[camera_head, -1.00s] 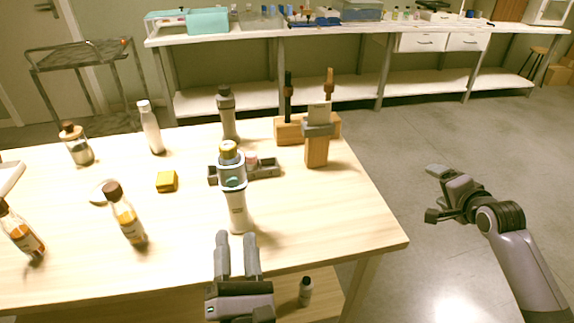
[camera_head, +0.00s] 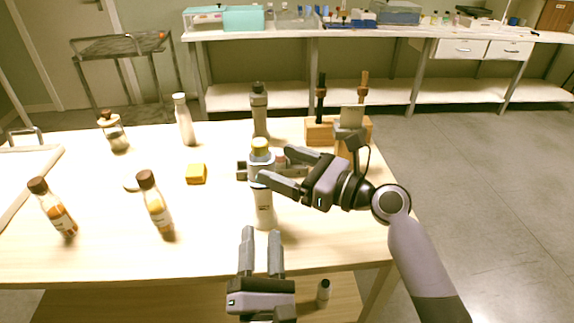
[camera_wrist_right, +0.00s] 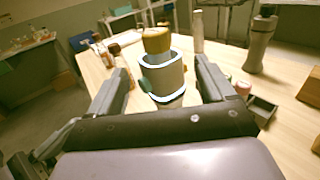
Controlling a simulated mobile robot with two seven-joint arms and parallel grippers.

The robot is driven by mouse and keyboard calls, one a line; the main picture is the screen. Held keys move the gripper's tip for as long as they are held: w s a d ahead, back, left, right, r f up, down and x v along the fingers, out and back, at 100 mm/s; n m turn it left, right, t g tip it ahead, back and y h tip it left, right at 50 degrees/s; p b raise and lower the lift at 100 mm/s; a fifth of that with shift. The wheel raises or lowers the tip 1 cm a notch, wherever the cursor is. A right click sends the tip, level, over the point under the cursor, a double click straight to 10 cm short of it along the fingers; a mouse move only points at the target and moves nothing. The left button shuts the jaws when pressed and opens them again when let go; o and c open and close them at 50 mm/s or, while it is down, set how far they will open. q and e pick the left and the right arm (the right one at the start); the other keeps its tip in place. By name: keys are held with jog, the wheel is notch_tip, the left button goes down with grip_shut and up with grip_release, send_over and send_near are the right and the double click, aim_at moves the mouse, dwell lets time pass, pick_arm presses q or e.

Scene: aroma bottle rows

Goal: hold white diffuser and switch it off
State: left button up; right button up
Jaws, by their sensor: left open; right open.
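The white diffuser (camera_head: 264,208) stands upright on the wooden table, with a yellow-brown top and a pale collar around its upper part. My right gripper (camera_head: 276,165) is open, with its fingertips at the right side of the collar. In the right wrist view the diffuser's collar (camera_wrist_right: 168,78) shows a glowing white rim and a small green spot. It lies ahead, between the lines of the open right fingers (camera_wrist_right: 162,80); contact cannot be told. My left gripper (camera_head: 261,234) is open and empty, fingers pointing at the diffuser's base from the table's front edge.
A grey tray (camera_head: 243,172) lies behind the diffuser. A wooden stand (camera_head: 320,132) and a tall grey bottle (camera_head: 260,110) are further back. Amber bottles (camera_head: 156,208), a yellow block (camera_head: 196,174) and a white bottle (camera_head: 184,122) stand to the left.

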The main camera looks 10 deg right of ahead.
aim_at(254, 154)
jog(key=shift+x, duration=3.6)
jog(key=c, duration=1.1)
pick_arm(q)
grip_shut()
pick_arm(e)
jog(key=shift+c, duration=0.2)
